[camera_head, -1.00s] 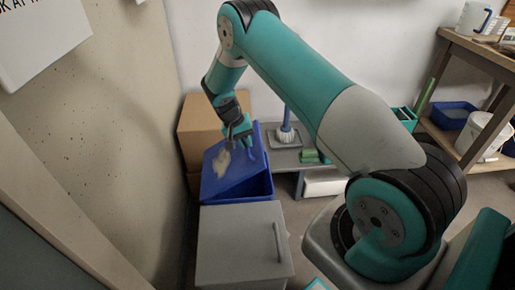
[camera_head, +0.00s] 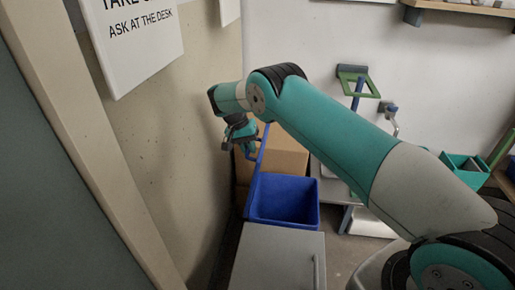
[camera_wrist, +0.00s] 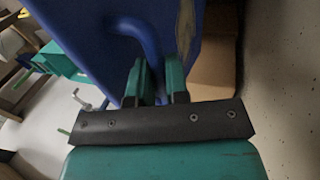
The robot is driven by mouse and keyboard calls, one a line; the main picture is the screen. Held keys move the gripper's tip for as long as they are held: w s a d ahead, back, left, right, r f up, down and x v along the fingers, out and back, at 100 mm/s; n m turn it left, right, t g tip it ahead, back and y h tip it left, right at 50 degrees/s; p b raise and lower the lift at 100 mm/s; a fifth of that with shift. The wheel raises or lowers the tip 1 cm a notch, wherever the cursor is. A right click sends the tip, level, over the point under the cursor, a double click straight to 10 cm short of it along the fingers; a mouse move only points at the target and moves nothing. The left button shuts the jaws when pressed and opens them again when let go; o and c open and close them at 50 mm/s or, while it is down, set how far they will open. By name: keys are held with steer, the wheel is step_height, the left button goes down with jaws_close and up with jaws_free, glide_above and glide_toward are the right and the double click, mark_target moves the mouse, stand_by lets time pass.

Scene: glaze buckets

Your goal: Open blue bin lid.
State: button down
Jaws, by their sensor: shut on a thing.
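The blue bin (camera_head: 285,218) stands between a grey cabinet and a cardboard box in the head view, its top open and its inside showing. Its blue lid (camera_head: 256,172) stands steeply up along the bin's left side, seen nearly edge-on. In the wrist view the lid (camera_wrist: 85,25) fills the upper middle, with a pale worn patch near its right edge. My gripper (camera_head: 248,150) is at the lid's upper part. Its two teal fingers (camera_wrist: 157,75) are shut on the lid's curved blue handle (camera_wrist: 137,35).
The grey cabinet (camera_head: 278,262) stands in front of the bin. The cardboard box (camera_head: 287,155) is behind it. A beige wall (camera_head: 190,130) runs close on the left, with a white sign (camera_head: 135,40). A teal tray (camera_head: 466,165) is at the right.

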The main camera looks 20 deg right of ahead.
steer(key=shift+a+f, duration=0.55)
steer(key=shift+a, duration=0.05)
steer(key=c, duration=1.2)
jaws_free()
steer(key=shift+w, duration=0.1)
steer(key=shift+o, duration=0.4)
step_height(320, 180, up, 20)
steer(key=p, duration=1.5)
steer(key=shift+r+p, duration=0.15)
steer(key=shift+p, duration=0.15)
